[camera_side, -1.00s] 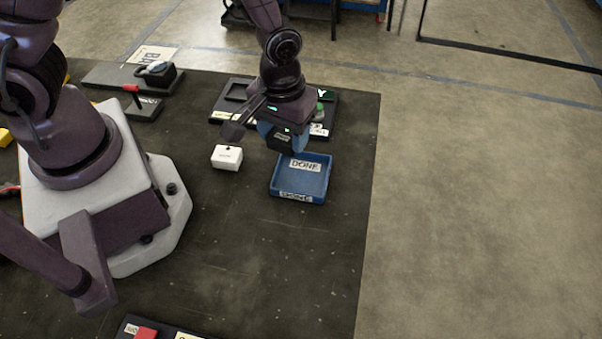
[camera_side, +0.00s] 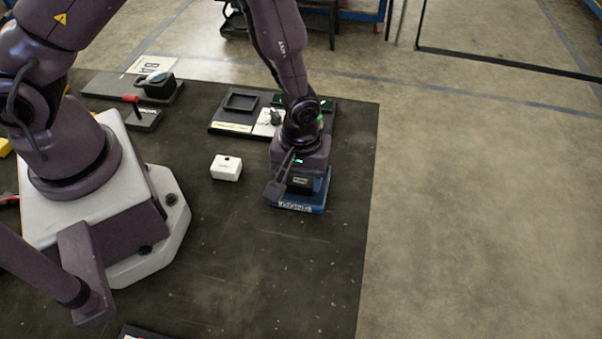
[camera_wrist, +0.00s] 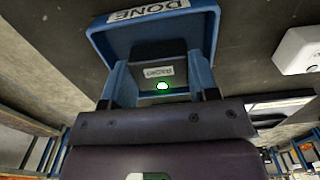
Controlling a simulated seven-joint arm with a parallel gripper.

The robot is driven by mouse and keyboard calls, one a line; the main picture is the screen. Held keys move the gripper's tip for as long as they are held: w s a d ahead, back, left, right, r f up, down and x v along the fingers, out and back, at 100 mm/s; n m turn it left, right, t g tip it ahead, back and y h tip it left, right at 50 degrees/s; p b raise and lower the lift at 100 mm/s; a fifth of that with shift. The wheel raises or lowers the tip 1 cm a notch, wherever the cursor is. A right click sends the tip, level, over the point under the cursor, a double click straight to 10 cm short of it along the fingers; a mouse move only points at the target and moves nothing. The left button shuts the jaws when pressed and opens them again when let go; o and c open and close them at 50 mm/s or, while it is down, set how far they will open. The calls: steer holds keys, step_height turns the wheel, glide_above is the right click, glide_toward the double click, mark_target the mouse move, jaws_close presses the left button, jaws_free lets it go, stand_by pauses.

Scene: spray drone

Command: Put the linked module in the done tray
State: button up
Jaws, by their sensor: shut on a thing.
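The linked module is a small black box with a white label; it shows in the side view (camera_side: 299,184) and in the wrist view (camera_wrist: 157,72), where a green light glows on it. My gripper (camera_side: 302,182) is shut on the module, with a blue finger on each side of it in the wrist view (camera_wrist: 152,82). The blue done tray (camera_side: 296,207) is directly below, mostly hidden by my gripper in the side view. Its DONE label and rim show beyond the module in the wrist view (camera_wrist: 210,25). I cannot tell whether the module touches the tray floor.
A white box (camera_side: 226,167) stands on the dark table left of the tray. A black fixture board (camera_side: 232,117) with a square recess lies behind. A black device (camera_side: 158,83) sits at the back left. The table's right edge is close to the tray.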

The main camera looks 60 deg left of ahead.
steer(key=o, duration=0.7)
steer(key=shift+f, duration=0.15)
step_height(320, 180, up, 13)
step_height(320, 180, up, 14)
steer(key=m+t, duration=0.3)
steer(key=m, duration=0.2)
glide_above(301, 177)
steer(key=s+a, duration=0.4)
steer(key=a, duration=0.2)
steer(key=s+a+r+m+t, duration=0.1)
steer(key=s+r, duration=0.1)
steer(key=s+a+r+m, duration=0.1)
steer(key=s+r, duration=0.1)
steer(key=s, duration=0.1)
steer(key=s+a+r+m+t, duration=0.1)
steer(key=s+a+r+m, duration=0.1)
steer(key=s+r, duration=0.1)
steer(key=shift+t, duration=0.3)
